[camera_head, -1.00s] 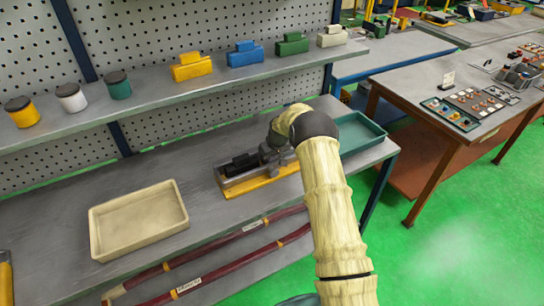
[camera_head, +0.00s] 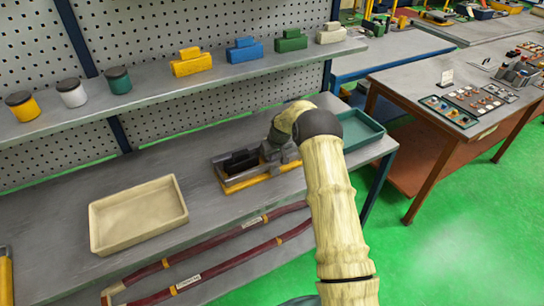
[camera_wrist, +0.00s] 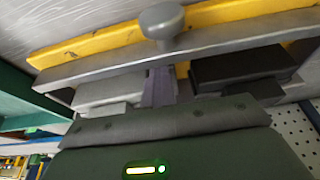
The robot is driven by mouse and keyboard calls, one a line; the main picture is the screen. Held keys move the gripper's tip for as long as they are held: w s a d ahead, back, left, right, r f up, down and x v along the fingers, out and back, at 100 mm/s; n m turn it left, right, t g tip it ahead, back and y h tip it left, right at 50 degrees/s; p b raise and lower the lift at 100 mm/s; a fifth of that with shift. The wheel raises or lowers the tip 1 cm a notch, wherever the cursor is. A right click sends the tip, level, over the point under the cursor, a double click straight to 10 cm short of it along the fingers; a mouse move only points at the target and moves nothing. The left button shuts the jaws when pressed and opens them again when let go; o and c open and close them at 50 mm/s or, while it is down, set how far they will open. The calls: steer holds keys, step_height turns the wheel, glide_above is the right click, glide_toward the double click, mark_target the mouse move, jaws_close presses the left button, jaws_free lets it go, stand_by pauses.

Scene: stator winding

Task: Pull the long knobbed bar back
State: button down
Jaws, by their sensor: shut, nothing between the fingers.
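The long grey bar (camera_wrist: 215,45) crosses the upper part of the wrist view, with a round grey knob (camera_wrist: 162,20) standing out near its middle. It lies along a yellow base (camera_wrist: 85,46). My gripper (camera_wrist: 159,75) is shut and empty; its narrow fingers reach up to the bar just below the knob. I cannot tell whether they touch it. In the head view the yellow base (camera_head: 240,186) sits on the bench, and my wrist covers its right end and the knob.
A black block (camera_wrist: 240,65) and a light grey block (camera_wrist: 108,92) flank my fingers. A cream tray (camera_head: 138,238) stands left on the bench, a green tray (camera_head: 362,130) right behind my arm. A shelf (camera_head: 150,88) overhangs the back.

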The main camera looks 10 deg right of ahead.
steer(key=p+v, duration=0.3)
steer(key=v, duration=0.6)
steer(key=shift+s+r+p, duration=0.15)
steer(key=shift+r+p, duration=0.15)
steer(key=shift+d, duration=0.1)
steer(key=s+a+r+m, duration=0.1)
steer(key=s+r, duration=0.4)
steer(key=s, duration=0.4)
steer(key=s+a+r+m, duration=0.1)
steer(key=s+r, duration=0.4)
steer(key=s, duration=0.4)
steer(key=s+r+m+g+h, duration=0.1)
steer(key=s+r, duration=0.1)
steer(key=s, duration=1.8)
steer(key=shift+s+d+r+m, duration=0.25)
steer(key=shift+d+m, duration=0.05)
steer(key=shift+m, duration=0.1)
